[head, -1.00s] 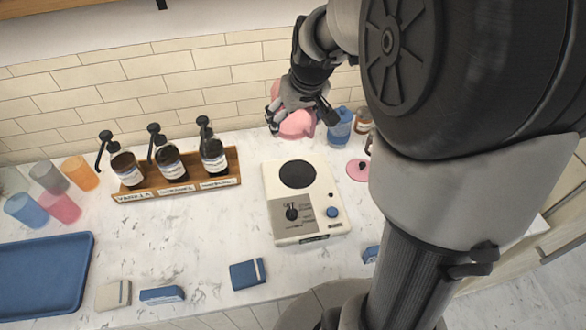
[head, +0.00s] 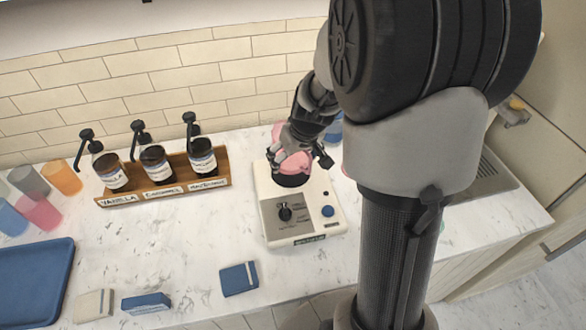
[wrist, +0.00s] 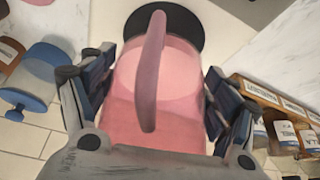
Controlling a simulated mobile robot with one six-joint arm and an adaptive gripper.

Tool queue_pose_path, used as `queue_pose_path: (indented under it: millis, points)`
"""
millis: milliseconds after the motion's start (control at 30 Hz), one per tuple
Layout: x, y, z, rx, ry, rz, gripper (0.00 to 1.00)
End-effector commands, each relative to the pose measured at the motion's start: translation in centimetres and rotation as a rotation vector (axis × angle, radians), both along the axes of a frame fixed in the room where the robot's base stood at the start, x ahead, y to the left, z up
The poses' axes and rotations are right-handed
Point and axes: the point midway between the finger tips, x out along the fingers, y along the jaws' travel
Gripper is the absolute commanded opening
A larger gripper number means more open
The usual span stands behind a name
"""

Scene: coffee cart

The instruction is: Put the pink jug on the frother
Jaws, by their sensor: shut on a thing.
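The pink jug (head: 292,162) is between the fingers of my gripper (head: 307,152), which is shut on it. In the wrist view the jug (wrist: 160,90) fills the middle, its handle towards the camera, with a gripper finger (wrist: 225,105) on each side. The jug is over the rear of the frother, covering part of the black plate (head: 290,181). I cannot tell whether the jug touches the plate. The plate's edge also shows in the wrist view (wrist: 187,28).
A wooden rack (head: 215,183) with three pump bottles stands left of the frother. A blue jar (head: 334,131) is partly hidden behind my arm. Coloured cups (head: 62,178), a blue tray (head: 42,285) and small packets lie further left and in front.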

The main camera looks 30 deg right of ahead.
Motion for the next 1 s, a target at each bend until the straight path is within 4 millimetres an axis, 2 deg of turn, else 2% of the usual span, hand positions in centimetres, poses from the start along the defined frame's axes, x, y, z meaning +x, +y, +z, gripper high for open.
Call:
queue_pose_path:
  millis: [267, 667, 700, 1000]
  points:
    - [0.0, 0.0, -3.9, 0.000, 0.001, -0.001, 0.21]
    - [0.0, 0.0, -4.3, -0.001, -0.001, 0.000, 0.21]
    - [0.0, 0.0, -4.3, 0.000, 0.001, 0.000, 0.81]
    - [0.0, 0.0, -4.2, 0.000, 0.001, 0.000, 1.00]
